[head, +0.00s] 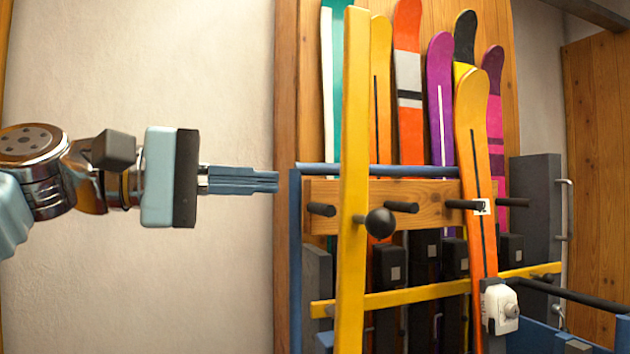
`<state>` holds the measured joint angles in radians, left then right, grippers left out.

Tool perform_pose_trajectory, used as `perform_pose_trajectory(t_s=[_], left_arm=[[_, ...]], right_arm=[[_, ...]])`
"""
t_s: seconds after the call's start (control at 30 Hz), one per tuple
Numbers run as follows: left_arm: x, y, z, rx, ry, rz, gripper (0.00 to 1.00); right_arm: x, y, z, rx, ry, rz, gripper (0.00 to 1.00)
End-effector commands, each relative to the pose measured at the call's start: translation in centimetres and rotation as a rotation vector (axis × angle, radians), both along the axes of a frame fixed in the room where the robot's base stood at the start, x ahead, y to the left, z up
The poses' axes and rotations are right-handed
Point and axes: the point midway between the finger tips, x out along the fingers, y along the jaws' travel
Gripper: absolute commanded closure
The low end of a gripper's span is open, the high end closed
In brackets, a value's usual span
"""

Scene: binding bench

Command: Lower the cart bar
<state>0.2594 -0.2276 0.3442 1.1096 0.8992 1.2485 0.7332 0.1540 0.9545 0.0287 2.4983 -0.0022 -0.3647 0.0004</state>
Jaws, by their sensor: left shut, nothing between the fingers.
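A long yellow bar (353,120) stands almost upright in front of the blue-framed ski cart (296,250). A black ball knob (380,222) sticks out beside it at mid-height on a short stem; I take this bar as the cart bar. Its lower end runs out of the picture. My left gripper (276,181) comes in level from the left. Its fingers are shut and empty, and the tips point right, ending just left of the cart's frame in the picture, apart from the yellow bar. My right gripper is out of view.
Several skis, one purple (440,90), stand in the cart against wood panelling. A peg board (430,193) with black pegs crosses them, and a lower yellow rail (420,294) runs across. A black handle (575,294) juts out lower right. Bare wall lies left.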

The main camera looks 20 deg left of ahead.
Motion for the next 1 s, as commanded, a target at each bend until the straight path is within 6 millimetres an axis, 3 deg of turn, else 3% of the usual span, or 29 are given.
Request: perform_pose_trajectory(t_s=[0.2, 0.4, 1.0], left_arm=[[2.5, -3.6, 0.0, 0.002, 0.003, -0.001, 1.0], [3.8, -5.5, -0.2, 0.001, 0.002, 0.0, 1.0], [4.1, -5.6, -0.3, 0.001, 0.001, 0.0, 1.0]], right_arm=[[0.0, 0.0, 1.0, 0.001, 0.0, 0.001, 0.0], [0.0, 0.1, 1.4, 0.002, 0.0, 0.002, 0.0], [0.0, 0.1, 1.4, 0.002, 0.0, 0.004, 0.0]])
